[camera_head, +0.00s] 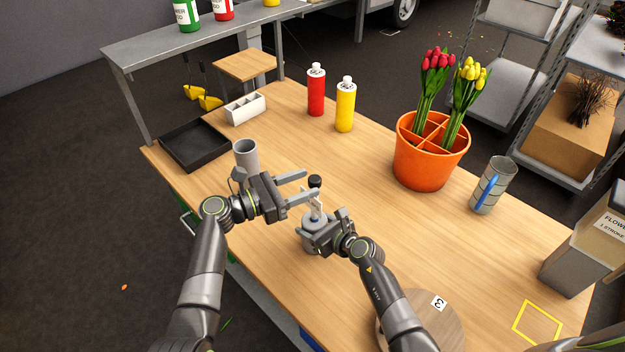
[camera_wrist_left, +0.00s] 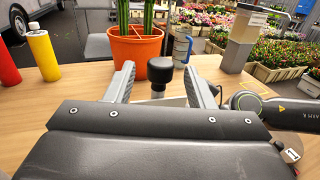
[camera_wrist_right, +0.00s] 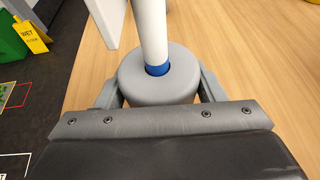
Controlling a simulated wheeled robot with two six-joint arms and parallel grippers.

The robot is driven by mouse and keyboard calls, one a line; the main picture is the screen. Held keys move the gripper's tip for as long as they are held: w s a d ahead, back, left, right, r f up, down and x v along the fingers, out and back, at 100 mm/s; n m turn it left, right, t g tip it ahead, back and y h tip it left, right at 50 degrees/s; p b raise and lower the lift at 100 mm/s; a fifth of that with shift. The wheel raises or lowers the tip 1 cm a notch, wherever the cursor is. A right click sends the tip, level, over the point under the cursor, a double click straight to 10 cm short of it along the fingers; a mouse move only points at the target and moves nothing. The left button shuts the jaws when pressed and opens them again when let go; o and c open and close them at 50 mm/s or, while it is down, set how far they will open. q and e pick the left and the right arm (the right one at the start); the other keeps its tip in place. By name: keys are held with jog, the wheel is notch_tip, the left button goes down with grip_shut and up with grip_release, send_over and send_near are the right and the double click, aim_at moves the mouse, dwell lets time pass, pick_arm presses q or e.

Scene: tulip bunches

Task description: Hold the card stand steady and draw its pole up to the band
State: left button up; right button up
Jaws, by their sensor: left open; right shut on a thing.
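The card stand has a round grey base (camera_wrist_right: 158,78), a white pole (camera_wrist_right: 151,25) and a black knob (camera_head: 315,181) on top. A blue band (camera_wrist_right: 157,69) shows on the pole just above the base. My right gripper (camera_head: 316,232) is shut on the base, one finger on each side. My left gripper (camera_head: 307,186) is open, its fingers reaching toward the knob. In the left wrist view the knob (camera_wrist_left: 156,73) shows between the two fingers, with no visible contact. A white flat piece beside the pole is partly hidden.
Red (camera_head: 316,90) and yellow (camera_head: 345,104) bottles stand behind. A grey cup (camera_head: 245,156) is close to my left gripper. A round wooden board (camera_head: 448,325) lies in front.

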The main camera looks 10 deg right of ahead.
pick_arm(q)
jog(key=v, duration=0.8)
jog(key=shift+a, duration=0.25)
pick_arm(e)
jog(key=o, duration=1.3)
